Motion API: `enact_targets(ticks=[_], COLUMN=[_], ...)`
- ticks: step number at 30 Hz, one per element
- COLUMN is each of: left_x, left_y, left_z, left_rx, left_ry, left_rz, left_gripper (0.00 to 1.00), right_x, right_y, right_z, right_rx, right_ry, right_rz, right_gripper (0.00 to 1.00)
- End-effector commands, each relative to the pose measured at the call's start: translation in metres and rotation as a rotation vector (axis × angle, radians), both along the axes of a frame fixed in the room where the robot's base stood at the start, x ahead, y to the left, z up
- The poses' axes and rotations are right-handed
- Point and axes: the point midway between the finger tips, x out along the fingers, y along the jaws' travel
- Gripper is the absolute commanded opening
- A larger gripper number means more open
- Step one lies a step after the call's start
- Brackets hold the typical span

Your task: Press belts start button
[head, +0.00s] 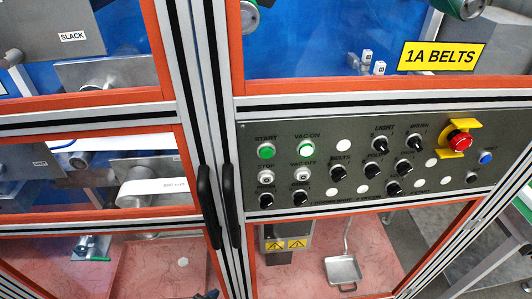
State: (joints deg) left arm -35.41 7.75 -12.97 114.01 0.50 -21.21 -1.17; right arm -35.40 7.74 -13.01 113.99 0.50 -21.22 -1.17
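A dark control panel (420,165) is set in the framed cabinet front, right of centre in the head view. At its left end is a green button (266,151) under the label START. A light button (265,177) labelled STOP sits just below it. A black knob (338,173) sits below a label that seems to read BELTS. A yellow sign (441,56) reading 1A BELTS is above the panel. Neither of my grippers can be made out, and nothing covers the START button.
Two black door handles (207,205) (231,205) stand upright left of the panel. A red emergency button (460,141) with a yellow guard juts out at the right, near a blue button (486,158). A small dark shape at the bottom edge is too cut off to identify.

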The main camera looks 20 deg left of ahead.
Motion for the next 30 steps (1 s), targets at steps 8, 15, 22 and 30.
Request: enact_targets(ticks=[8,15,22,30], left_x=[0.0,-0.0001,-0.0001,-0.0001], left_y=[-0.0002,-0.0004,-0.0004,-0.0005], left_z=[-0.0001,-0.0002,-0.0002,-0.0003], left_rx=[0.0,0.0,0.0,0.0], left_ry=[0.0,0.001,0.001,0.001], left_rz=[0.0,-0.001,-0.001,-0.001], left_gripper=[0.0,0.0,0.0,0.0], right_x=[0.0001,0.0001,0.0001,0.0001], right_y=[0.0,-0.0001,-0.0002,-0.0003], right_z=[0.0001,0.0002,0.0002,0.0002], right_rx=[0.0,0.0,0.0,-0.001], right_ry=[0.0,-0.001,-0.001,-0.001], right_rz=[0.0,0.0,0.0,0.001], right_gripper=[0.0,0.0,0.0,0.0])
